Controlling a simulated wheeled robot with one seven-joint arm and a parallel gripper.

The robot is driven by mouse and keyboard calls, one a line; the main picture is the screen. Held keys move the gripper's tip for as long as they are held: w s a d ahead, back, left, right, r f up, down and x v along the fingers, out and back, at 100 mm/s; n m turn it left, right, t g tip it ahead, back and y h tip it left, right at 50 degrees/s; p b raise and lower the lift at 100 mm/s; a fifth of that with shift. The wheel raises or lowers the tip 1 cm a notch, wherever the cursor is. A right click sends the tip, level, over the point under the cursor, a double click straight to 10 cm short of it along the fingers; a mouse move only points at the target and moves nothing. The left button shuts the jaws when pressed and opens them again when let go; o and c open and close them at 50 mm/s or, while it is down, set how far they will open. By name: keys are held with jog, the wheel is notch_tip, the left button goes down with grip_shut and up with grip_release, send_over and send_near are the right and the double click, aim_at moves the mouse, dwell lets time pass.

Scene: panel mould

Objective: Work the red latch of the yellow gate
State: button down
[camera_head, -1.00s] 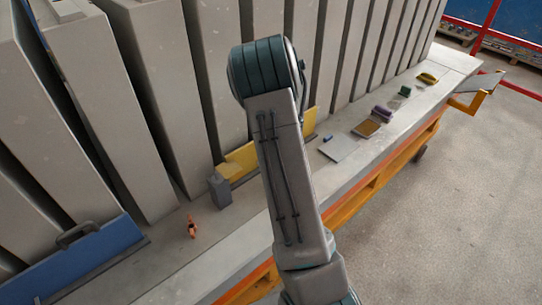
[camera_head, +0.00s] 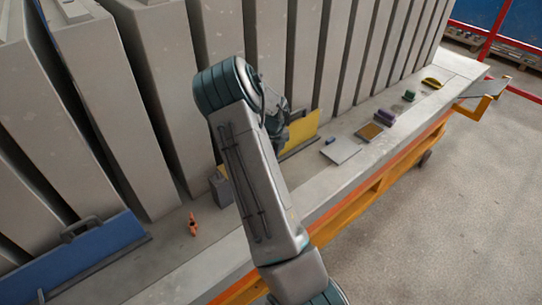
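The yellow gate (camera_head: 303,128) is a low upright panel on the grey ledge, right of the middle. My arm hides its middle, and a small piece shows left of the arm. I cannot make out its red latch. The dark end of my arm with my gripper (camera_head: 279,134) shows just right of the arm link, in front of the gate in this view. Its fingers are not clear, and I cannot tell whether it touches the gate.
A grey block (camera_head: 221,189) stands at the gate's left end. A small orange object (camera_head: 193,224) lies on the ledge. A blue panel with a handle (camera_head: 90,250) is at lower left. A grey plate (camera_head: 341,151) and a brown sponge-like block (camera_head: 369,131) lie right. Tall concrete panels stand behind.

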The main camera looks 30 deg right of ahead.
jog(key=c, duration=1.2)
grip_release()
jog(key=shift+c, duration=0.2)
jog(key=r+b, duration=0.1)
jog(key=r, duration=0.6)
jog(key=r+b, duration=0.1)
jog(key=r, duration=0.5)
jog(key=shift+s+r+b, duration=0.2)
jog(key=shift+r+b, duration=0.2)
jog(key=s+a+r+n+t+y+b, duration=0.1)
jog(key=s+a+r+n, duration=0.2)
jog(key=s+a+n, duration=0.5)
jog(key=s+a+r+n+t+y+b, duration=0.1)
jog(key=s+a+r+n, duration=0.35)
jog(key=a+n, duration=0.45)
jog(key=s+a+f+n+h, duration=0.1)
jog(key=s+a+n, duration=0.2)
jog(key=s+n, duration=0.4)
jog(key=s+a+f+n+t+h+b, duration=0.1)
jog(key=s+a+n, duration=0.2)
jog(key=s+n, duration=0.4)
jog(key=n, duration=0.3)
jog(key=shift+a+f, duration=0.2)
